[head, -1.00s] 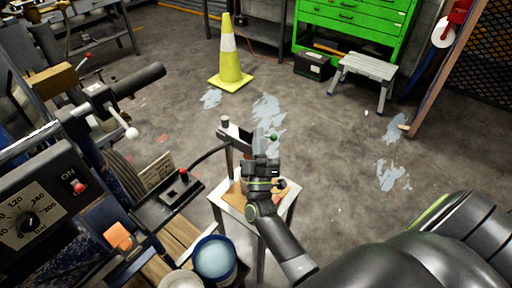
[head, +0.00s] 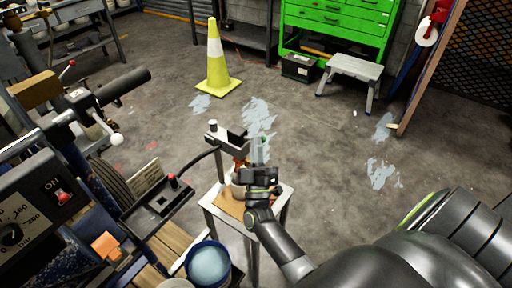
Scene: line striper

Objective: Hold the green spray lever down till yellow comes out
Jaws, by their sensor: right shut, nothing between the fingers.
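A small green lever part (head: 263,140) shows beside the grey spray bracket (head: 226,140), which sits on a post above a small white table (head: 284,196). My right gripper (head: 260,153) is shut and empty, its fingertips at the green part and covering some of it. I cannot tell whether they touch or press it. An orange-red part (head: 240,165) hangs under the bracket, above a pale pot (head: 238,189) on the table. No yellow spray is visible. My left gripper is out of view.
The striper machine (head: 40,215), with handlebar (head: 125,85) and ON switch, fills the left. A blue paint bucket (head: 209,264) stands at bottom centre. A yellow cone (head: 217,80), step stool (head: 350,72) and green cabinet (head: 338,22) stand behind. The floor right of the small table is free.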

